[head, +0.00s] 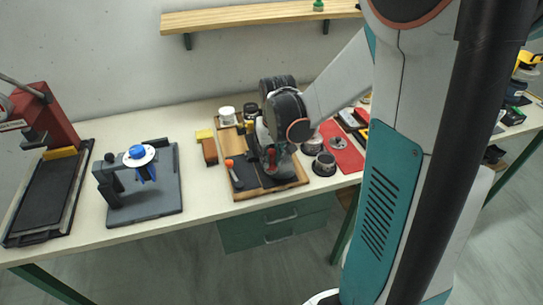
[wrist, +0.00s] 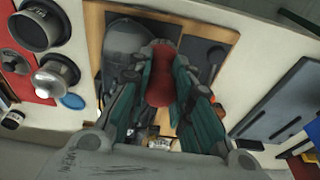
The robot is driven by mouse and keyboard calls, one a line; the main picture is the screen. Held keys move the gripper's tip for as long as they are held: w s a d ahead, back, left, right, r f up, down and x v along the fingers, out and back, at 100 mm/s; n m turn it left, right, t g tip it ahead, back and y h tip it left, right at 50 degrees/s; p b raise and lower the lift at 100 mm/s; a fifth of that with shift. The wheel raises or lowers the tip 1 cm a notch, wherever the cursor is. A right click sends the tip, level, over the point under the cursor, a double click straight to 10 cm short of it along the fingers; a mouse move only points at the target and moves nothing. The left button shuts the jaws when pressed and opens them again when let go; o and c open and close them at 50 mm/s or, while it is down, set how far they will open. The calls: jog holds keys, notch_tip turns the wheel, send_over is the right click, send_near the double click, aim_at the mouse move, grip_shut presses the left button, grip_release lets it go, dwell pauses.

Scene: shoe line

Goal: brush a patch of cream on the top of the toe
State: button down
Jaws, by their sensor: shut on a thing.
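My gripper (head: 270,165) is low over the wood-framed dark board (head: 243,194) on the bench. In the wrist view its green fingers (wrist: 162,85) are closed on a red, rounded handle (wrist: 160,72), which looks like that of the brush. The bristle end and any cream on it are hidden. A smooth dark grey rounded form (wrist: 127,38), which looks like the shoe, lies beside and beyond the handle on the board. In the head view my gripper covers most of it. I cannot tell whether the brush touches it, and no cream patch is visible.
A red mat (head: 345,157) with round tins (head: 324,164) lies right of the board. An orange-tipped dark tool (head: 235,174) lies on the board's left. A brown-and-yellow block (head: 208,150) and white jar (head: 227,115) stand close by. A grey fixture (head: 150,197) is farther left.

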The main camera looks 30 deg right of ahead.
jog(key=shift+f, duration=0.2)
jog(key=shift+d, duration=0.1)
jog(key=shift+s+d+r, duration=0.1)
jog(key=shift+s+d, duration=0.2)
jog(key=shift+d, duration=0.65)
jog(key=shift+s+d+r, duration=0.1)
jog(key=shift+s+d, duration=0.15)
jog(key=shift+d, duration=0.75)
jog(key=shift+s+d, duration=0.3)
jog(key=shift+d, duration=0.65)
jog(key=d, duration=0.2)
jog(key=shift+s+d+f+b, duration=0.1)
jog(key=shift+s+d+b, duration=0.2)
jog(key=shift+a, duration=0.1)
jog(key=shift+w+a, duration=0.4)
jog(key=shift+a, duration=1)
jog(key=shift+w+a, duration=0.35)
jog(key=shift+a, duration=1.1)
jog(key=shift+w+a, duration=0.4)
jog(key=shift+a, duration=1)
jog(key=shift+r, duration=0.2)
